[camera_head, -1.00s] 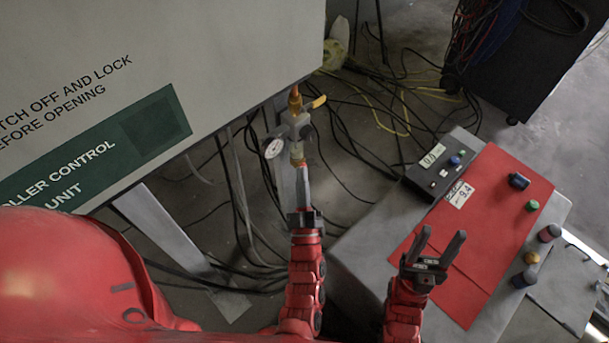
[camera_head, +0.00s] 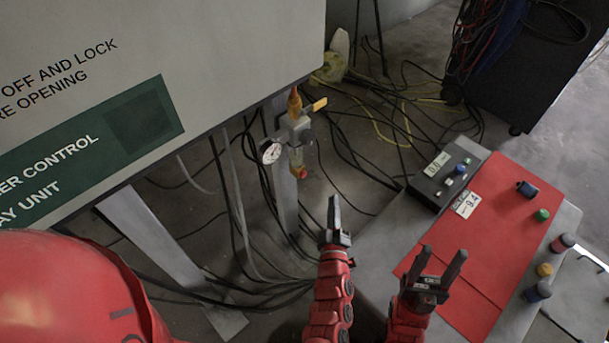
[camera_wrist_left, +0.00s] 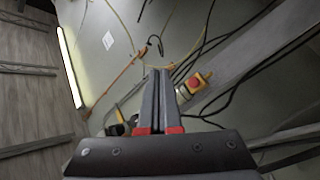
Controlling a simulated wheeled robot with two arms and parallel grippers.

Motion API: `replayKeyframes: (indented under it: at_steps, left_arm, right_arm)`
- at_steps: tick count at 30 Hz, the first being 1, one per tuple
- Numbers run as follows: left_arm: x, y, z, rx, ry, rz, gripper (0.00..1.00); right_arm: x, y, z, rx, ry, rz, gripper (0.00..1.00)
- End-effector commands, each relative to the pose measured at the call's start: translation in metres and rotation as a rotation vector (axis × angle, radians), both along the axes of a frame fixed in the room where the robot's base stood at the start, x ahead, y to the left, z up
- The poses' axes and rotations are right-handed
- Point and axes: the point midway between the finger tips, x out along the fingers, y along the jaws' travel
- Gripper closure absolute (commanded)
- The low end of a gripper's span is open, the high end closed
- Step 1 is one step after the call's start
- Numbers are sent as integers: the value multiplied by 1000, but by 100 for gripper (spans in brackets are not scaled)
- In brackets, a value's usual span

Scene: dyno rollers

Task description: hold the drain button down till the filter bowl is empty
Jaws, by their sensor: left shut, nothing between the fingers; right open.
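The filter unit hangs below the cabinet's edge, with a yellow-handled valve (camera_head: 316,104) on top and a round gauge (camera_head: 271,153) on its left. Its small filter bowl (camera_head: 296,157) is below, and its contents are too small to tell. The red drain button (camera_head: 301,173) is at the bowl's lower end. It also shows in the left wrist view (camera_wrist_left: 194,82), right of the fingertips. My left gripper (camera_head: 335,202) is shut and empty, below and right of the button, apart from it. My right gripper (camera_head: 442,256) is open and empty over the red mat's near left edge.
The cabinet (camera_head: 190,60) fills the upper left. A grey bench with a red mat (camera_head: 490,230) stands right, holding a control box (camera_head: 448,174) and several small canisters. Cables (camera_head: 365,150) hang and lie behind the filter. A black cart (camera_head: 510,70) stands at the back right.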

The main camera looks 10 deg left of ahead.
Motion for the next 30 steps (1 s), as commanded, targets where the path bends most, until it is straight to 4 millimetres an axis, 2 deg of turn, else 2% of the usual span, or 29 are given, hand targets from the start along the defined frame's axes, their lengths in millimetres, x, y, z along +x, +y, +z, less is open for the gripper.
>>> replayKeyframes:
  at_steps: [12, 18, 30]
  left_arm:
    - [30, 46, -1, 2, -5, 3, 100]
    - [42, 63, 0, 3, -4, 2, 100]
    - [46, 70, 0, 0, -1, 1, 100]
  right_arm:
    - [0, 0, -19, 0, 0, 0, 46]
    - [0, 0, -26, 0, 0, 0, 46]
    - [0, 0, -27, 0, 0, 0, 46]
